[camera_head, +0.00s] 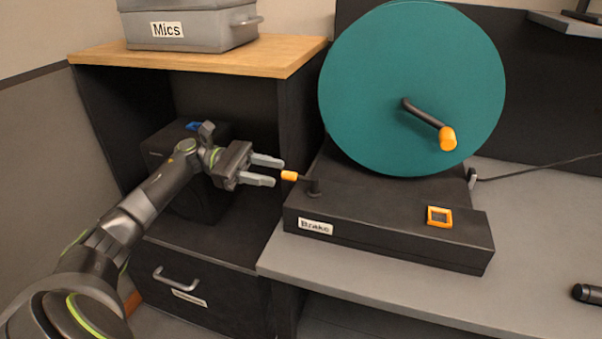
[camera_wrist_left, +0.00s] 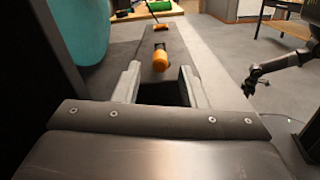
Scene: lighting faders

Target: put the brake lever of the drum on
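The brake lever has an orange grip (camera_head: 289,176) and a dark pivot (camera_head: 314,187) on the black drum base, beside the "Brake" label (camera_head: 315,227). The grip points left. The teal drum (camera_head: 385,75) stands upright on the base, with an orange-handled crank (camera_head: 447,138) on its face. My left gripper (camera_head: 270,171) is open and empty, just left of the lever's grip, its fingers pointing at it. In the left wrist view the orange grip (camera_wrist_left: 161,61) lies ahead, between the fingertips (camera_wrist_left: 160,75), apart from them.
A small orange-framed display (camera_head: 439,216) sits on the base. A grey "Mics" case (camera_head: 190,28) stands on the wooden-topped cabinet (camera_head: 200,55) at left, above an open shelf.

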